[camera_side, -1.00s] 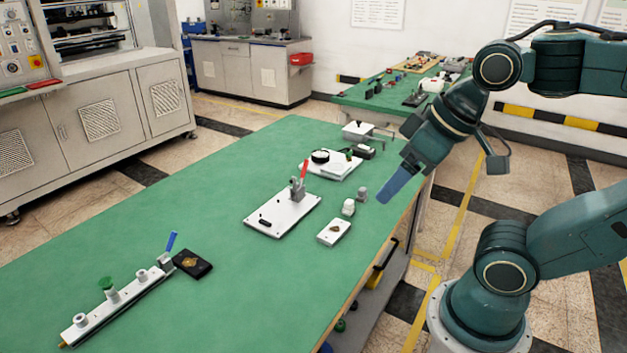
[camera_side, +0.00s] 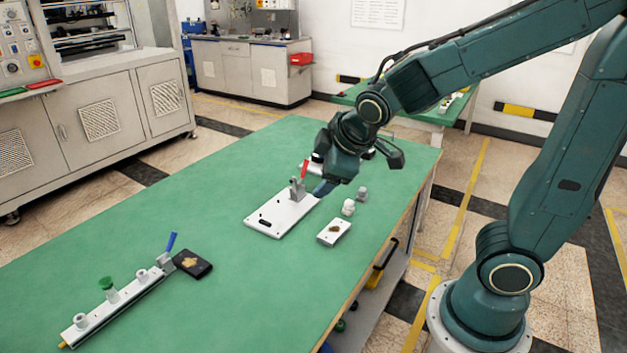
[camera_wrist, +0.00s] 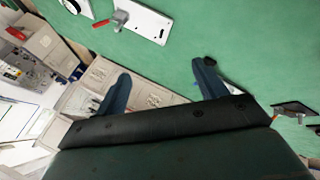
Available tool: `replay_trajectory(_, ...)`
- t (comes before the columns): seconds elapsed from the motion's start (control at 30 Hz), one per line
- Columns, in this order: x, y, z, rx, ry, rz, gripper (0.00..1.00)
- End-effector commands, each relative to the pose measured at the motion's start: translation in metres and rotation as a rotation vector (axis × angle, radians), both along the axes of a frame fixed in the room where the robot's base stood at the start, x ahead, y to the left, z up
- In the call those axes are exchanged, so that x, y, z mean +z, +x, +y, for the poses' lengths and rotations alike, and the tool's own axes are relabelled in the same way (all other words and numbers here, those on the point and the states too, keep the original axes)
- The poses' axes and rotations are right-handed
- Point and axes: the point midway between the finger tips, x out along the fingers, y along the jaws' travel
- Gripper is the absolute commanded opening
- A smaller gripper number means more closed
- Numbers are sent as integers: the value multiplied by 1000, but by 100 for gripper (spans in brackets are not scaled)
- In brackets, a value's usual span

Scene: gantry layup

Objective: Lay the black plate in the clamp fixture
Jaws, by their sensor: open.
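The black plate (camera_side: 192,263) lies flat on the green table, with a gold patch on top, close to one end of a narrow rail fixture (camera_side: 118,307) with a blue lever. A white base plate (camera_side: 283,214) with a red-handled toggle clamp (camera_side: 298,185) sits further back; it also shows at the top of the wrist view (camera_wrist: 148,20). My gripper (camera_side: 323,187) is open and empty, above the table near the red clamp's right side. In the wrist view its fingers (camera_wrist: 162,85) are spread; the right one partly covers a dark piece, apparently the black plate (camera_wrist: 211,61).
A small white plate (camera_side: 334,231) with a dark gold mark, a white knob (camera_side: 348,207) and a grey piece (camera_side: 361,194) stand right of the red clamp fixture. My arm hides most things at the table's far end. The table's left middle (camera_side: 150,210) is clear.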

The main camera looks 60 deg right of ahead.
Motion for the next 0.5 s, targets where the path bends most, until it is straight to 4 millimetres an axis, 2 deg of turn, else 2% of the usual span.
replay_trajectory(0.2, -23, 38, -1, 157, -214, 13, 71)
replay_trajectory(0.5, -55, 83, 6, 406, -538, 38, 71)
